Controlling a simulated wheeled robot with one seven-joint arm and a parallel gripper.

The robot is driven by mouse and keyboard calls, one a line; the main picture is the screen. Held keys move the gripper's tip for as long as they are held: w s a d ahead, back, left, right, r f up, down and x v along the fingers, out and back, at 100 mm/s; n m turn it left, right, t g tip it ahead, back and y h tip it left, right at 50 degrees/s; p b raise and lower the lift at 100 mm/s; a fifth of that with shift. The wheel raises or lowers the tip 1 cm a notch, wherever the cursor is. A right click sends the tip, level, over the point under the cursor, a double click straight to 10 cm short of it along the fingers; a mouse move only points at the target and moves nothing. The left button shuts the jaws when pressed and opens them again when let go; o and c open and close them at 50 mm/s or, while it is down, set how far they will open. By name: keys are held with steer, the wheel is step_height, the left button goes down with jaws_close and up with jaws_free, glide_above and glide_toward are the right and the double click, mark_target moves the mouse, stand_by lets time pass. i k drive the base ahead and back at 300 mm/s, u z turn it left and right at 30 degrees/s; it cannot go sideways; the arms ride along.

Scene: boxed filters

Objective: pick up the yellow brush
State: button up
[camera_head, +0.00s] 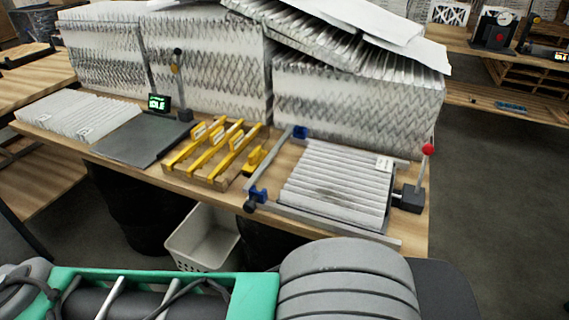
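A small yellow object with dark parts (254,160), which looks like the yellow brush, lies on the wooden workbench (146,178). My gripper is not in view; only green, grey and black parts of my own body show along the bottom edge.
Right of the yellow object, a pleated filter (338,185) lies in a metal frame with blue clamps (258,195) and a red-knobbed lever (428,150). Left are a dark plate (135,140) and a post. Stacked filters (205,75) block the back. A white bin (203,240) stands below.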

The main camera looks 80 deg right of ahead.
mark_target(256, 158)
steer(key=z, duration=0.95)
steer(key=i, duration=0.95)
steer(key=u, duration=0.05)
